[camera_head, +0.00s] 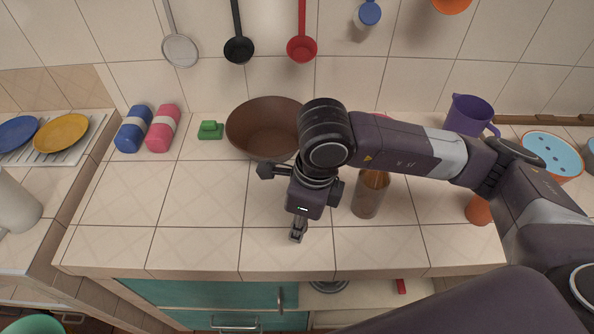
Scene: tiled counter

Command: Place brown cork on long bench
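My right arm reaches in from the right across the tiled counter (200,215). Its gripper (297,237) points down over the front middle of the counter, left of a brown translucent bottle (368,198). The fingers look close together, but I cannot make out whether they are shut or hold anything. I cannot pick out a brown cork for certain. A small orange-brown object (478,210) stands at the right, partly behind my arm. No separate long bench is clearly seen. My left gripper is not in view.
A brown bowl (250,130), green block (210,130), and pink (162,130) and blue (132,132) rolls stand at the back. A purple jug (466,114) and blue-topped round container (553,154) stand at the right. The counter's left front is clear.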

